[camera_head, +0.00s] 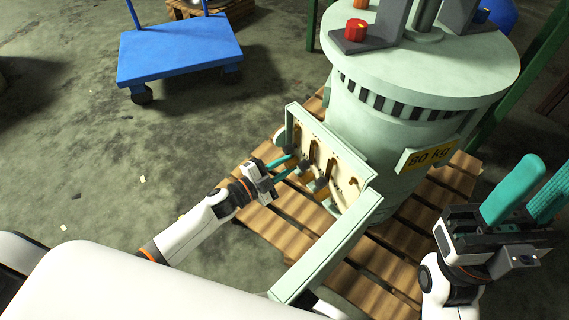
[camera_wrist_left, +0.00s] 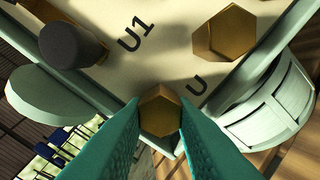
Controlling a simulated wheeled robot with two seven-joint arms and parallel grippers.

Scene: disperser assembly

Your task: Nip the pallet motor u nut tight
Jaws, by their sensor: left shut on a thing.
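In the left wrist view, a brass hex nut (camera_wrist_left: 160,112) sits between the teal fingertips of my left gripper (camera_wrist_left: 158,118), which is shut on it. The letter U is printed on the pale terminal board (camera_wrist_left: 110,82) beside this nut. Another brass nut (camera_wrist_left: 228,35) stands up and to the right, apart from the fingers. In the head view my left gripper (camera_head: 291,166) reaches the left part of the terminal box (camera_head: 350,160) on the green machine; the nut is too small to make out there. My right gripper (camera_head: 526,192) is open and empty at the right.
A dark round post (camera_wrist_left: 72,45) stands near the U1 mark. The green machine (camera_head: 385,130) stands on a wooden pallet (camera_head: 285,225). A green bar (camera_head: 328,250) runs from the box towards me.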

